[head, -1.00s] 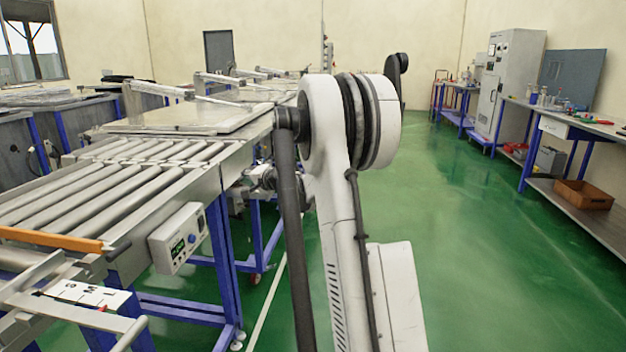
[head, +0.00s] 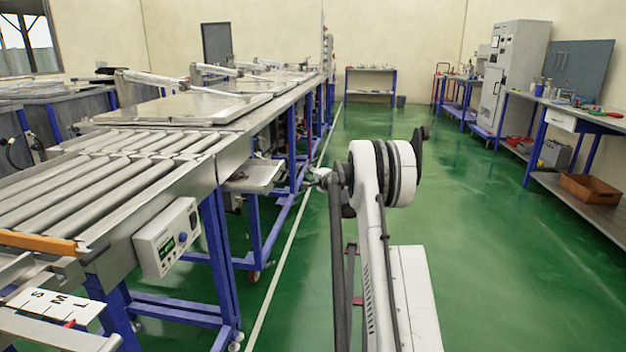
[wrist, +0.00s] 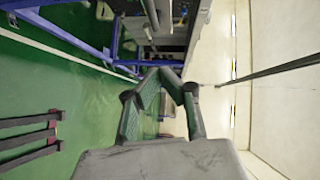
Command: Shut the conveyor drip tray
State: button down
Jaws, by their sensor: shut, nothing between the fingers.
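The drip tray appears to be the flat grey metal tray (head: 252,178) that sticks out from the conveyor's side, below the roller bed, in the head view. Its inner end is hidden under the conveyor frame. My gripper (head: 316,178) is small in the head view, to the right of the tray's outer edge with a gap in the picture, and partly hidden by my arm. In the wrist view my gripper (wrist: 160,72) has its dark fingers closed together with nothing between them. I cannot clearly pick out the tray in the wrist view.
The roller conveyor (head: 95,185) runs along the left, with a control box (head: 168,238) on its side and blue legs (head: 222,265) below. Flat metal lids (head: 180,108) lie farther along. The green floor (head: 490,260) is clear up to the right-hand workbench (head: 560,112).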

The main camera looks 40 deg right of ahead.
aim_at(272, 175)
jog(key=w+a+f+b, duration=0.1)
jog(key=w+b, duration=0.1)
jog(key=w, duration=0.5)
jog(key=shift+w+a+f, duration=0.15)
jog(key=shift+w, duration=0.15)
jog(key=w+a, duration=0.3)
jog(key=w, duration=0.1)
jog(key=w+a+p, duration=0.1)
jog(key=w+a, duration=0.3)
jog(key=w, duration=0.1)
jog(key=w+a+p, duration=0.1)
jog(key=w+a, duration=0.3)
jog(key=w, duration=0.1)
jog(key=shift+a, duration=0.1)
jog(key=s, duration=0.1)
jog(key=s+d, duration=0.1)
jog(key=s, duration=0.1)
jog(key=s+d+r, duration=0.1)
jog(key=shift+s+d+r, duration=0.1)
jog(key=shift+s+d, duration=0.1)
jog(key=shift+s, duration=0.1)
jog(key=p+v, duration=0.2)
jog(key=v, duration=0.7)
jog(key=shift+d, duration=0.1)
